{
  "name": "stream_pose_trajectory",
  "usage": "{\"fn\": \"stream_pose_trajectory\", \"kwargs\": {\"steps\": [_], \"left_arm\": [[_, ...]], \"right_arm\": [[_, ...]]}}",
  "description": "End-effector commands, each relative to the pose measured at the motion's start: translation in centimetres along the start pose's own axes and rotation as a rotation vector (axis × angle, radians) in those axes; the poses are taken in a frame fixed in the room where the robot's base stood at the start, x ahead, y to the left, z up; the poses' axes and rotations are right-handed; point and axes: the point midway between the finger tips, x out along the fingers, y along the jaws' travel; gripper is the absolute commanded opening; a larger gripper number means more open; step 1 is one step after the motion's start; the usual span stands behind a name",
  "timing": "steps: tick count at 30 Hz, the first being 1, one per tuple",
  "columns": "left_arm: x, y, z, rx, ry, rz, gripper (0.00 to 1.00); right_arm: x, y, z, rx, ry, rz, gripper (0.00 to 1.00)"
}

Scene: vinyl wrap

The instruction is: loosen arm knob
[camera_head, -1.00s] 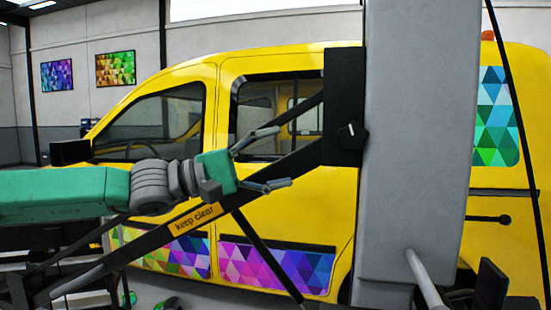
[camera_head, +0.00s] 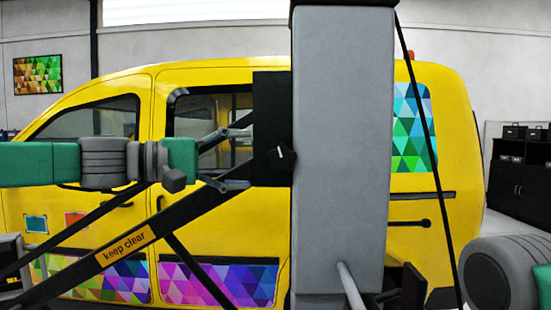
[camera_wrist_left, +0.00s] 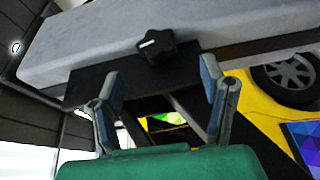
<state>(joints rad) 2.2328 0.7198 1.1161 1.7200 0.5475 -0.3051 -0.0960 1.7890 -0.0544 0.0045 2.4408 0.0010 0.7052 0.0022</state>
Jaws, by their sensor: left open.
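The arm knob (camera_head: 281,154) is a small black knob with a white mark, on the black bracket (camera_head: 270,105) at the left side of a grey column (camera_head: 343,150). In the left wrist view the knob (camera_wrist_left: 156,46) is star-shaped and sits beyond the fingertips. My left gripper (camera_head: 238,159) is open and level with the knob, its fingertips by the bracket's left edge. In the left wrist view its two fingers (camera_wrist_left: 158,80) are spread, with nothing between them, apart from the knob.
A black diagonal arm with a "keep clear" label (camera_head: 126,244) runs below my left gripper up to the bracket. A yellow van (camera_head: 330,290) with colourful triangle panels stands behind. A black cable (camera_head: 426,150) hangs right of the column. Dark cabinets (camera_head: 518,180) stand at the far right.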

Motion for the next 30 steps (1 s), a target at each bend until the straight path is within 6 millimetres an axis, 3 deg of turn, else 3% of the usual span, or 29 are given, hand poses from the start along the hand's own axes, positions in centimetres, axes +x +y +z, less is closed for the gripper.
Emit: {"fn": "stream_pose_trajectory", "kwargs": {"steps": [3,10,23,27,30], "left_arm": [[2.5,0.0,0.0,-0.002,-0.002,0.0,0.65],[5.7,0.1,-0.1,-0.002,0.0,0.002,0.65],[6.8,0.1,-0.1,-0.001,0.001,0.003,0.65],[6.7,0.1,-0.1,-0.001,0.001,0.003,0.19],[6.7,0.0,-0.1,-0.001,0.001,0.002,0.15]], "right_arm": [[-0.3,0.0,0.0,0.0,0.0,0.0,0.4],[-0.6,0.0,0.0,0.0,0.0,0.0,0.4],[-0.7,0.0,-0.1,0.0,0.0,0.0,0.4],[-0.7,0.0,-0.1,0.0,0.0,0.0,0.4],[-0.7,0.0,-0.1,0.0,0.0,0.0,0.4]]}}
